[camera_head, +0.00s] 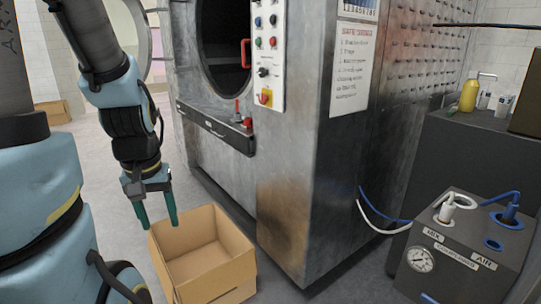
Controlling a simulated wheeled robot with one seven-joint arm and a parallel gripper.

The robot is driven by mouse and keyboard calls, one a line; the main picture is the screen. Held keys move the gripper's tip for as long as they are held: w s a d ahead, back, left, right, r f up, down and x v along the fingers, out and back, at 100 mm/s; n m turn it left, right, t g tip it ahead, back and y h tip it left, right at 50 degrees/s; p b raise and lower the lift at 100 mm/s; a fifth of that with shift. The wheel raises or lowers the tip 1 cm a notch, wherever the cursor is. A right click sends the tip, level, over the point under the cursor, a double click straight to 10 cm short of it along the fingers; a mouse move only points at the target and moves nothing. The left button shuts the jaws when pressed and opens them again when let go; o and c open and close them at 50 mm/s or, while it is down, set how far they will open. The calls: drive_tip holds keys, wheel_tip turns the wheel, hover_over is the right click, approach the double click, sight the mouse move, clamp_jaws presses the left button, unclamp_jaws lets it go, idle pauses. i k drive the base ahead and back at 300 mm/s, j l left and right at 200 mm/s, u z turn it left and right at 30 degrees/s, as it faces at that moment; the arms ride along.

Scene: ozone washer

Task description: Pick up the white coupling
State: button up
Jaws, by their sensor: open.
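The white coupling (447,209) stands in a socket on top of the grey box (462,247) at the lower right, with a white hose running from it to the washer's side. My gripper (157,221) is at the left of the picture, pointing down with its two green fingers apart and nothing between them. It is just left of and beyond an open cardboard box, far from the coupling. The lower part of the coupling is hidden in its socket.
A blue coupling (509,212) with a blue hose sits right of the white one. An empty cardboard box (202,255) stands on the floor below my gripper. The large metal washer (300,140) stands between my gripper and the grey box. A dark cabinet (468,160) holds a yellow bottle (470,94).

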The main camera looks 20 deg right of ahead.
sight(447, 212)
drive_tip(key=i+l, duration=0.1)
drive_tip(key=i, duration=0.25)
drive_tip(key=i+l, duration=0.1)
drive_tip(key=i, duration=0.25)
drive_tip(key=i+l+z, duration=0.15)
drive_tip(key=z, duration=1.6)
drive_tip(key=i+j+z, duration=0.1)
drive_tip(key=i+z, duration=0.2)
drive_tip(key=i, duration=0.1)
